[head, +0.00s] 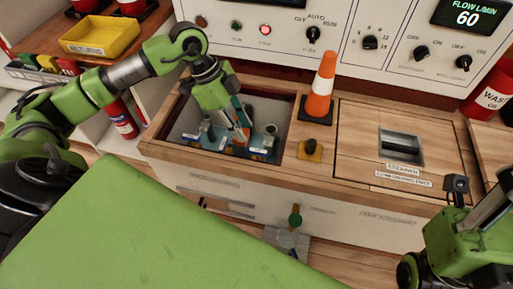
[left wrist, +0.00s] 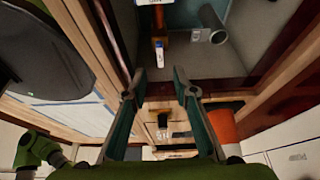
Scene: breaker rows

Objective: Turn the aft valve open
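An open recess (head: 170,131) in the wooden counter holds blue-grey valve fittings with small white labels. One valve fitting (head: 207,133) is on the left, another (head: 262,143) on the right; I cannot read which is aft. My left gripper (head: 241,136) reaches down into the recess between them. In the left wrist view its two fingers (left wrist: 158,88) are apart with nothing between them. Beyond the tips there is an orange-brown handle (left wrist: 159,20) and a grey pipe stub (left wrist: 211,23). My right arm is at the lower right of the head view; its fingertips cannot be made out.
An orange cone (head: 320,88) and a black knob on a yellow base (head: 310,150) stand right of the recess. A closed hatch (head: 360,130) lies further right. A control panel (head: 270,14) rises behind.

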